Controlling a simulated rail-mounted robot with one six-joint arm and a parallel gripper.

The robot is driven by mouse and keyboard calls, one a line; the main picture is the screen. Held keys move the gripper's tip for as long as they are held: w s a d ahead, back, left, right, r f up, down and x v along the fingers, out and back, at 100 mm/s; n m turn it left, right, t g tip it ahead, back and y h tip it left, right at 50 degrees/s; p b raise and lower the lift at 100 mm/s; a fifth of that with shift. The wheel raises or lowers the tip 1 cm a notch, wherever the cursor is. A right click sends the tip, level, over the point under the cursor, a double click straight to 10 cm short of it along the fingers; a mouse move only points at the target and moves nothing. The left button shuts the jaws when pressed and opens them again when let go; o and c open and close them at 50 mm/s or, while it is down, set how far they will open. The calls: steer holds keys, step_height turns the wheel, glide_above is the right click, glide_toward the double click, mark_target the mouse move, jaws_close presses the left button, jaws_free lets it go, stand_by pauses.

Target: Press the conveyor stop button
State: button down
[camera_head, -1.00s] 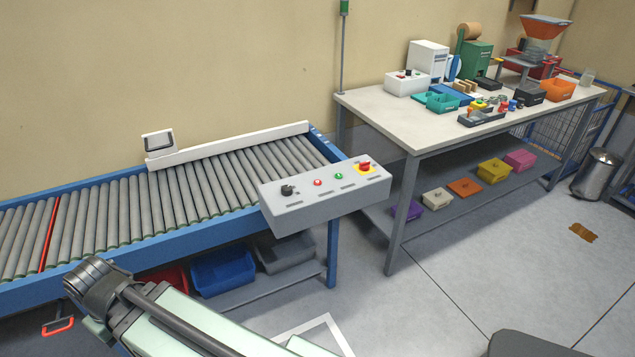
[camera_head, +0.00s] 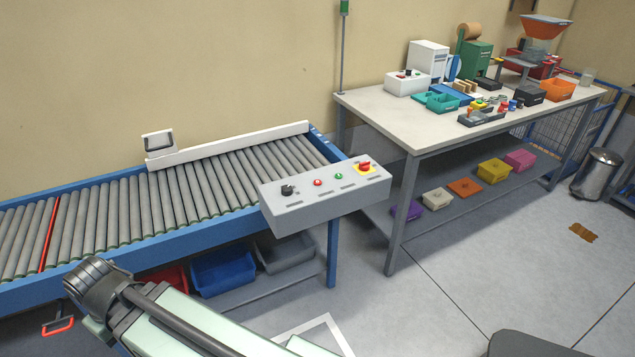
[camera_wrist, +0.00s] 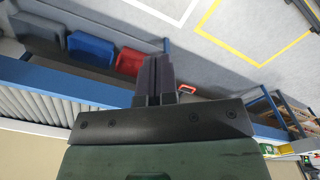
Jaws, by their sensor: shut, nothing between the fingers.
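The control box (camera_head: 325,192) is a light grey panel at the right end of the roller conveyor in the head view. I cannot read the labels. My gripper shows in the wrist view (camera_wrist: 158,80), its dark fingers together and empty. In that view it is over the conveyor's blue side rail. The control box is not visible in the wrist view. In the head view my arm is at the lower left, apart from the box.
The roller conveyor (camera_head: 112,212) has a blue frame (camera_head: 175,240) and no items on its rollers. Red, blue (camera_head: 222,270) and grey bins are below it. A workbench (camera_head: 400,105) with equipment stands to the right.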

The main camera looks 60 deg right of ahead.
step_height(320, 180, up, 7)
steer(key=m+t+p, duration=0.2)
steer(key=m+t, duration=0.7)
glide_above(319, 181)
steer(key=shift+f, duration=0.1)
step_height(319, 181, down, 9)
steer(key=b, duration=0.9)
